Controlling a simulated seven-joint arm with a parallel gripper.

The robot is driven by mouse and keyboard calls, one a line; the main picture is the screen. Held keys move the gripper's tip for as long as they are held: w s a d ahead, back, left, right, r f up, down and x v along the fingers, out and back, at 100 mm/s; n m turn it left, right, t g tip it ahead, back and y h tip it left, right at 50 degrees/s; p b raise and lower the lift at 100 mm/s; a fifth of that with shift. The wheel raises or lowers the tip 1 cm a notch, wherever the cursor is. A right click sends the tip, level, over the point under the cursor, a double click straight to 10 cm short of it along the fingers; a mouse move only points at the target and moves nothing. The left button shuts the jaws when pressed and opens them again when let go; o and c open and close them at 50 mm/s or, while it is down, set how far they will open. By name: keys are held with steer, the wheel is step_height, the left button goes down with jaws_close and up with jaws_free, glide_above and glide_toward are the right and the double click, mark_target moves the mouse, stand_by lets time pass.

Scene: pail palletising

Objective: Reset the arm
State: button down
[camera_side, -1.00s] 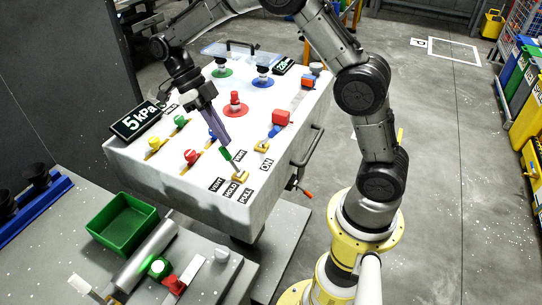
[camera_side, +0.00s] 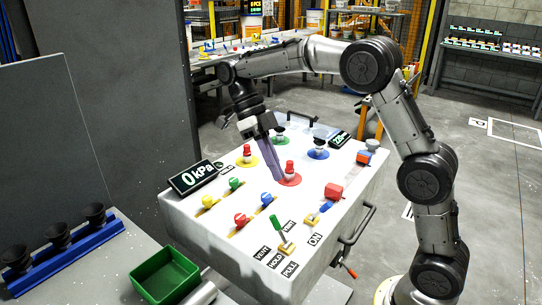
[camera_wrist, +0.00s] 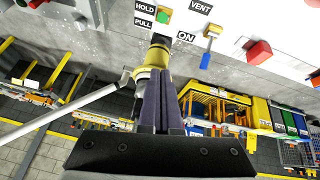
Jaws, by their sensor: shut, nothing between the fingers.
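My gripper (camera_side: 278,179) is shut and empty, its purple-grey fingers pointing down over the white control panel (camera_side: 190,222). In the side view the tips overlap the left edge of the red disc (camera_side: 294,181); I cannot tell their height above it. In the wrist view the closed fingers (camera_wrist: 161,80) show side by side with nothing between them. The green-handled lever (camera_side: 278,225) stands apart from the gripper, beside the VENT, HOLD and PULL labels. The display (camera_side: 197,177) reads 0 kPa.
A blue-handled lever (camera_side: 325,207) and a red block (camera_side: 334,190) are on the panel's right. Several coloured knobs stand around the gripper. A green bin (camera_side: 165,277) and a blue rack with black cups (camera_side: 62,249) are at lower left. Open floor lies right.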

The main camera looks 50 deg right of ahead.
steer(key=s+r+t, duration=0.2)
steer(key=s+r, duration=0.2)
steer(key=r, duration=0.5)
steer(key=s+r+n+t, duration=0.25)
steer(key=s+n, duration=0.35)
steer(key=s, duration=0.3)
steer(key=s+f+n+t, duration=0.3)
steer(key=f+n, duration=0.2)
steer(key=n, duration=0.9)
steer(key=s+f+n+t, duration=0.3)
steer(key=f+n, duration=0.3)
steer(key=n, duration=0.8)
steer(key=shift+s+f+t+h, duration=0.15)
steer(key=shift+s+t+h, duration=0.2)
steer(key=shift+t, duration=0.3)
